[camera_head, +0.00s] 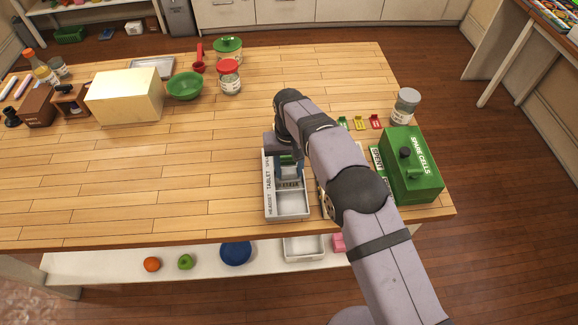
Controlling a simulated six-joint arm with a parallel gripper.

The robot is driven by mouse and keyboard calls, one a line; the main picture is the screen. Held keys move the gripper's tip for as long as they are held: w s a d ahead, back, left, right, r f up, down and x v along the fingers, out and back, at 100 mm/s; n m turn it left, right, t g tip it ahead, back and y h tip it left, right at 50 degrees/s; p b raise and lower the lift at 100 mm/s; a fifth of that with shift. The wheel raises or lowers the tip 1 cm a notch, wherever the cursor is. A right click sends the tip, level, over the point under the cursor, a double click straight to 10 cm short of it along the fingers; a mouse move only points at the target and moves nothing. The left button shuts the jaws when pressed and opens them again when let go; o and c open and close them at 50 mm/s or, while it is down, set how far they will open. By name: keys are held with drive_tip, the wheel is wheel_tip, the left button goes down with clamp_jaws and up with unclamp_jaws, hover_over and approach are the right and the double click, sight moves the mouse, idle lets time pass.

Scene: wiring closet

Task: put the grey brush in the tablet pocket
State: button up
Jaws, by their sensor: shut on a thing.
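A pale grey tray (269,204) with pockets stands near the table's front edge. Lettering on its left rim reads HEADSET at the front and TABLET behind it; a further label at the back is not readable. The front pocket looks empty. My gripper (288,172) points down over the tray, at about the tablet pocket (269,181). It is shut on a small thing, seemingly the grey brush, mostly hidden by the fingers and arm. I cannot tell whether the thing touches the pocket floor.
A green SPARE CELLS box (412,165) and a grey-lidded jar (405,106) stand to the right of my arm. Small coloured clips (359,123) lie behind it. A cream block (125,95) and a green bowl (185,86) stand back left.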

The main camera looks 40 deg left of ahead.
sight(289, 171)
drive_tip(key=shift+f, duration=0.2)
drive_tip(key=o, duration=1.3)
wheel_tip(289, 171, up, 12)
drive_tip(key=b, duration=0.3)
drive_tip(key=shift+r, duration=0.2)
